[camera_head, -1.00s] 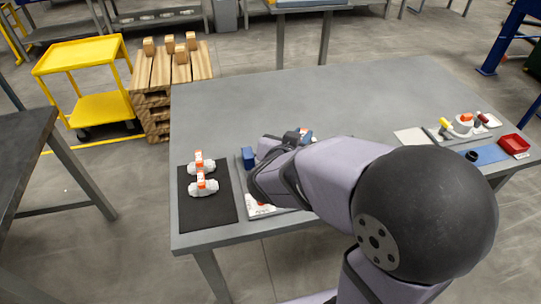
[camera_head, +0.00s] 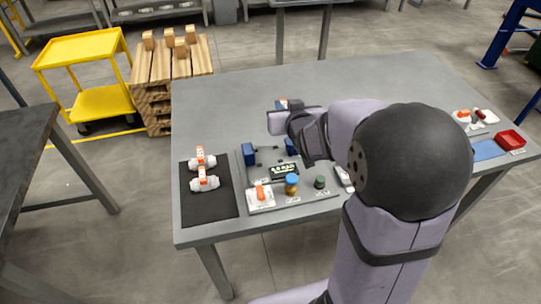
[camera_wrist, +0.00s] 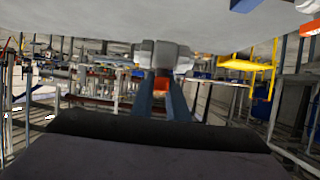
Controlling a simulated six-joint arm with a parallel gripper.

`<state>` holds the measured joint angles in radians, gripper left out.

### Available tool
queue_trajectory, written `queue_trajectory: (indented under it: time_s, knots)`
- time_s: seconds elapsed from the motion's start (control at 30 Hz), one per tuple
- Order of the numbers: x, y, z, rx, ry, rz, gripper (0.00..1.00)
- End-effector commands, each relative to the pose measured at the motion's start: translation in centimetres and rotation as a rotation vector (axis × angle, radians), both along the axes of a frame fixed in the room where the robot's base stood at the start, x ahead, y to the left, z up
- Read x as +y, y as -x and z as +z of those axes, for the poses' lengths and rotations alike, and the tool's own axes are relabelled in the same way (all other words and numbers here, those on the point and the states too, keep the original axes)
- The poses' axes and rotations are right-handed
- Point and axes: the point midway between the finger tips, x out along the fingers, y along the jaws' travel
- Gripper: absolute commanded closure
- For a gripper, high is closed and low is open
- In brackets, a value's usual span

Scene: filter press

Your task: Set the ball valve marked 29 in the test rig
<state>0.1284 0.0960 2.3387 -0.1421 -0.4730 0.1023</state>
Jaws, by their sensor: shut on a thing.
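My gripper (camera_wrist: 161,78) is shut on a white ball valve (camera_wrist: 150,54) with an orange handle (camera_wrist: 161,90). In the head view a small part of the held valve (camera_head: 283,104) shows above my wrist, raised over the table; my arm hides most of my gripper. The test rig (camera_head: 243,187) stands at the table's front, with a blue clamp block (camera_head: 249,154) at left and another (camera_head: 291,146) beside my arm. No valve is visible between the blocks. Two white valves with orange handles, the rear one (camera_head: 202,161) and the front one (camera_head: 204,181), lie on a black mat (camera_head: 208,210). No number is readable.
The rig's front holds a lit display (camera_head: 285,171), an orange-levered white box (camera_head: 261,198), a blue-and-amber knob (camera_head: 291,184) and a green knob (camera_head: 320,182). A red bin (camera_head: 510,140) and small parts are at the right. The table's rear (camera_head: 380,85) is clear.

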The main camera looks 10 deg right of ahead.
Motion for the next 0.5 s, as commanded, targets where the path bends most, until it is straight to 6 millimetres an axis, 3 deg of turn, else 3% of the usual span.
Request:
queue_trajectory:
  time_s: [0.23,0.5]
  knots:
    - [4.2,0.2,-1.7,0.002,-0.002,0.13,1.0]
    - [4.1,0.3,-2.0,-0.003,0.0,0.081,1.0]
